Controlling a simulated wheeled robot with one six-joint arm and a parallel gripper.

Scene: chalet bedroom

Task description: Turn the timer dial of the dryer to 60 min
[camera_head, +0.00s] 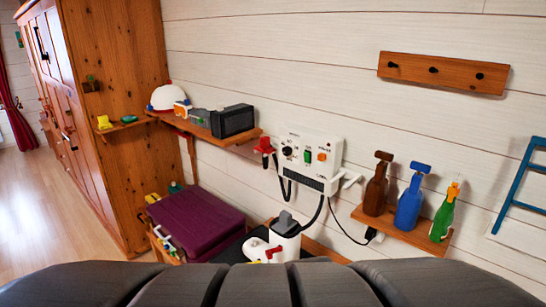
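The dryer (312,155) is a white box fixed to the plank wall, near the middle of the picture. A black round dial (287,151) sits at the left of its front, beside a green switch (308,157) and an orange one (322,157). The dial's pointer and the printed marks are too small to read. Black hoses hang below the box, and white prongs stick out at its lower right. I cannot make out my gripper in this view, and nothing is seen touching the dial.
A shelf (398,228) with brown, blue and green bottles is right of the dryer. Left are a shelf with a black box (232,121) and a purple-topped chest (195,218). A white and grey object (286,240) stands below the dryer. Open floor lies far left.

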